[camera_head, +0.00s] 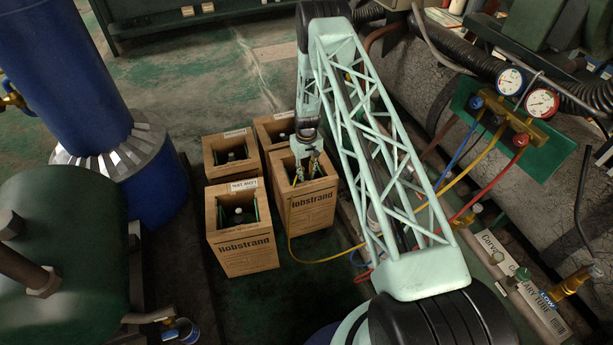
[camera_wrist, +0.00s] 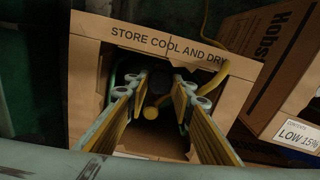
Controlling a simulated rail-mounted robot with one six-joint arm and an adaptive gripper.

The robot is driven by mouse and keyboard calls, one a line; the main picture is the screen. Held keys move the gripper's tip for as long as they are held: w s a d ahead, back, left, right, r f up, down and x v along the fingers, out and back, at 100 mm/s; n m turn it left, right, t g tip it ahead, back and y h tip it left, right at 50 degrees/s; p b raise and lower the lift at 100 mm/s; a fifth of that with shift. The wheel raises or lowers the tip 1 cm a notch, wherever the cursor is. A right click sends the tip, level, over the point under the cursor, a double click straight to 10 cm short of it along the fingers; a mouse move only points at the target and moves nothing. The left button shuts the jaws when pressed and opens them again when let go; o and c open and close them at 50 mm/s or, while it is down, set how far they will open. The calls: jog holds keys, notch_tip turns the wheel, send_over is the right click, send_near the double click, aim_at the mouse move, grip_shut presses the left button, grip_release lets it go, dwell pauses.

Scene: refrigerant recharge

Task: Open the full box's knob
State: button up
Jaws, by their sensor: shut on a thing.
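My gripper (camera_head: 303,160) reaches down into the open top of the front right cardboard box (camera_head: 310,208), which has a yellow hose (camera_head: 328,259) at it. In the wrist view my gripper's fingers (camera_wrist: 161,85) point into this box (camera_wrist: 82,100), under the words "STORE COOL AND DRY". The fingers are shut on a dark knob (camera_wrist: 157,82) deep in the opening. A round yellow end (camera_wrist: 151,113) shows just below it. The knob's turned position cannot be told. No contents label on this box is readable.
Several similar boxes stand close by: front left (camera_head: 240,250), back left (camera_head: 229,155) and back right (camera_head: 272,128). In the wrist view a neighbouring box (camera_wrist: 262,65) reads "LOW 15%". A gauge manifold (camera_head: 505,118) with coloured hoses is at right; blue (camera_head: 65,70) and green (camera_head: 70,240) tanks stand left.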

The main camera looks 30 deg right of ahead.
aim_at(306, 176)
jog(key=n+b, duration=0.1)
jog(key=n, duration=1)
jog(key=shift+b, duration=0.4)
jog(key=shift+n, duration=0.3)
jog(key=o, duration=0.8)
jog(key=shift+a, duration=0.1)
jog(key=shift+o, duration=0.2)
jog(key=shift+r, duration=0.15)
jog(key=shift+r, duration=3.9)
jog(key=shift+c, duration=0.3)
